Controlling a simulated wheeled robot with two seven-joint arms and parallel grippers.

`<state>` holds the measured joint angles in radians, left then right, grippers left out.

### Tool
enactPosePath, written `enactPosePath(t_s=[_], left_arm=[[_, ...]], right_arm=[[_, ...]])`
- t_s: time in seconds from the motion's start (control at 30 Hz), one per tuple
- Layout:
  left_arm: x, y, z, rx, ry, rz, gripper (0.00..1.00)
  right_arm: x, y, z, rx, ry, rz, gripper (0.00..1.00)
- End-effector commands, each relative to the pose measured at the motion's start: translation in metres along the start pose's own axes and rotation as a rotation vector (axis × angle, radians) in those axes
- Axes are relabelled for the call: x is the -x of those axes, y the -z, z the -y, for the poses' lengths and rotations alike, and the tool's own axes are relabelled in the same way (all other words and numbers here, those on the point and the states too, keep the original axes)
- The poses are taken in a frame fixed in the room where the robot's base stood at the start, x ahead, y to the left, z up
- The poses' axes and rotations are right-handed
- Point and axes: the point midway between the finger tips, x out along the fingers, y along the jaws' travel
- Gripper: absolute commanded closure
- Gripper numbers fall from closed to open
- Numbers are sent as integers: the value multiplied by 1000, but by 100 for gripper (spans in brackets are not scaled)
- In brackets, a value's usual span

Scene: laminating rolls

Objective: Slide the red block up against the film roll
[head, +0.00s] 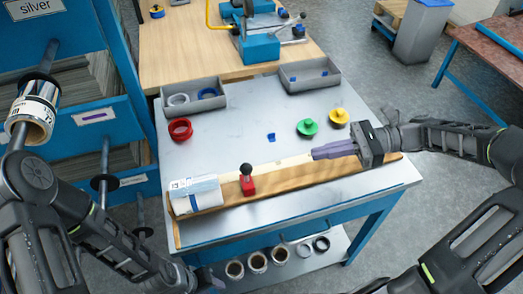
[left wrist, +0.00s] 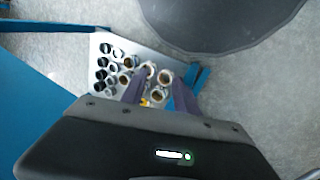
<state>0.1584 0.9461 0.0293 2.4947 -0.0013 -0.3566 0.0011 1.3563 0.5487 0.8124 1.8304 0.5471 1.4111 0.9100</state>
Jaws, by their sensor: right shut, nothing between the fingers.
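The red block (head: 248,187) with a black ball knob stands on the wooden rail (head: 300,175) along the table's front. The film roll (head: 196,194), white with a blue-marked label, lies at the rail's left end. A short gap shows between the block and the roll. My right gripper (head: 314,154) is shut and empty, pointing left above the rail, to the right of the block and apart from it. My left gripper is low at the table's front; in the left wrist view its fingers (left wrist: 160,88) are apart and empty above the lower shelf.
On the table are a red ring (head: 180,129), a green knob (head: 307,127), a yellow knob (head: 339,117), a small blue piece (head: 271,137) and two grey trays (head: 309,75). Several rolls stand on the lower shelf (head: 325,255). A blue rack (head: 85,110) stands left.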

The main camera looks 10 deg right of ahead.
Motion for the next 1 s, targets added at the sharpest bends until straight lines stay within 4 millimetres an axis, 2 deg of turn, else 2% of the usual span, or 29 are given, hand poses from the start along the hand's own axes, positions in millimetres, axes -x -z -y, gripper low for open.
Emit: enactPosePath(t_s=[0.37,0.57,0.63,0.77,1.0], left_arm=[[-3,-1,1,0,0,1,64],[-19,0,7,0,0,0,64],[-28,0,11,0,0,-1,64],[-34,0,13,0,0,-1,64],[-30,0,12,0,0,-1,64]], right_arm=[[-3,2,0,0,-2,-1,100],[-19,6,-1,0,-6,-4,100],[-28,7,-1,2,-5,-5,100],[-52,4,-1,2,-5,-2,100],[-100,0,-1,0,-5,2,100]])
